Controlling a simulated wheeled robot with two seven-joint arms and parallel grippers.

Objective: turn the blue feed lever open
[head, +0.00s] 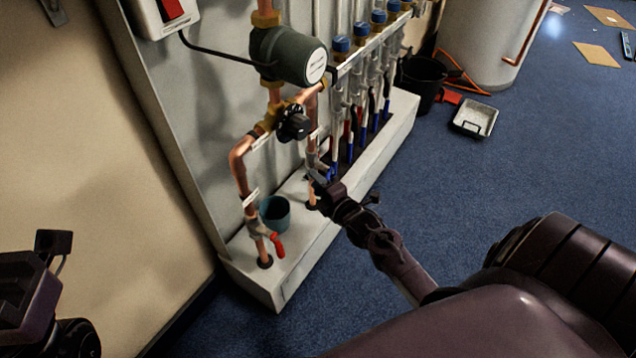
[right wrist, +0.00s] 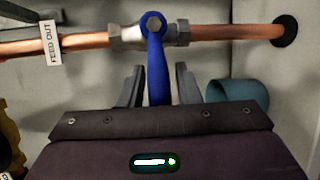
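The blue feed lever (right wrist: 157,70) shows in the right wrist view, on a valve in the copper pipe (right wrist: 92,44) with a "FEED OUT" label (right wrist: 49,43). Its handle lies across the pipe line and points towards my right gripper (right wrist: 158,85). The two fingers are open, one on each side of the handle, with a gap on both sides. In the head view my right gripper (head: 321,184) is at the lower pipe, and I cannot clearly make out the lever there. Part of my left gripper (head: 40,275) shows at the left edge; its fingers are unclear.
A red lever (head: 277,245) sits on the nearer pipe. A teal cup (head: 275,213) stands on the white plinth (head: 268,281) between the pipes. Several blue-capped manifold valves (head: 341,44) are behind.

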